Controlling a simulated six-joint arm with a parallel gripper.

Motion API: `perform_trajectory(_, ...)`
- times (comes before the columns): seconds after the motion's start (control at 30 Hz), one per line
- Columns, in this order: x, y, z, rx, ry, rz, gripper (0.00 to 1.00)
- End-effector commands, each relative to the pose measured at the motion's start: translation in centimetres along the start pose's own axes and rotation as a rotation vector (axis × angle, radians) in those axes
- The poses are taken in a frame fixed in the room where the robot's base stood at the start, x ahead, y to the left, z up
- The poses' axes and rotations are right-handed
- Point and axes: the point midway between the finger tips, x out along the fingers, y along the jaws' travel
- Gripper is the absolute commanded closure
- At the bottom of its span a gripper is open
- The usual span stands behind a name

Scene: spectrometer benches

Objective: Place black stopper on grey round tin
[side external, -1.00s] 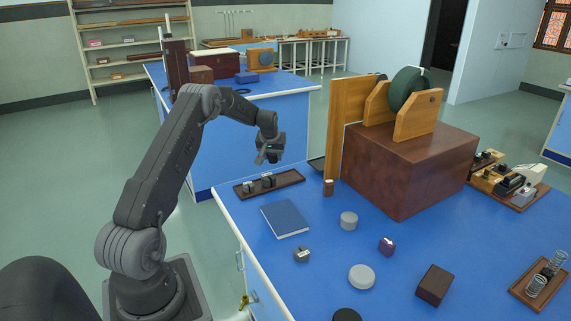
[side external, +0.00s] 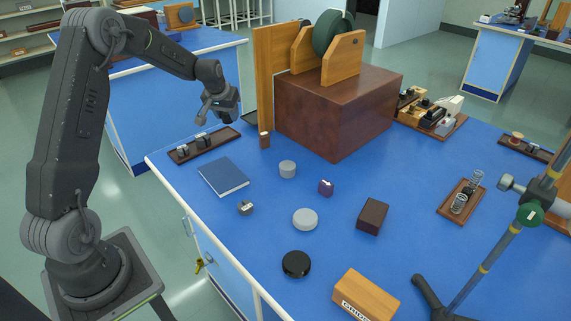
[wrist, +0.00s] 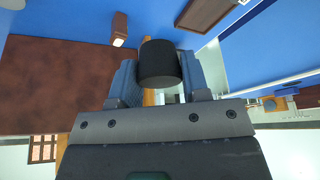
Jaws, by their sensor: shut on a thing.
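My gripper (side external: 213,112) hangs above the dark tray near the bench's far left edge. In the wrist view, my gripper (wrist: 158,78) is shut on the black stopper (wrist: 159,63), a dark cylinder between its two fingers. In the side view the stopper is too hidden and small to make out clearly. The flat grey round tin (side external: 305,219) lies on the blue bench, below and to the right of my gripper, well apart from it. Its top looks bare. A taller grey cylinder (side external: 287,169) stands behind it.
A large brown box (side external: 335,110) with a wooden wheel stand rises right of my gripper. The dark tray (side external: 226,134), blue book (side external: 223,177), purple block (side external: 326,187), small weight (side external: 245,208), dark brown block (side external: 372,216) and black round object (side external: 296,264) surround the tin.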

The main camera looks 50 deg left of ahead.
Motion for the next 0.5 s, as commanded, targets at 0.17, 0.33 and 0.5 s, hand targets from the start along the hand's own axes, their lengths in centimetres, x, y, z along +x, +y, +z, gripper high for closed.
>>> perform_trajectory(0.17, -1.8, 5.9, 2.5, 0.110, 0.001, 0.045, 0.80)
perform_trajectory(0.33, -2.4, 8.3, 3.8, 0.157, 0.001, 0.064, 0.80)
perform_trajectory(0.5, -1.1, 10.9, 4.4, 0.168, -0.002, 0.068, 0.80)
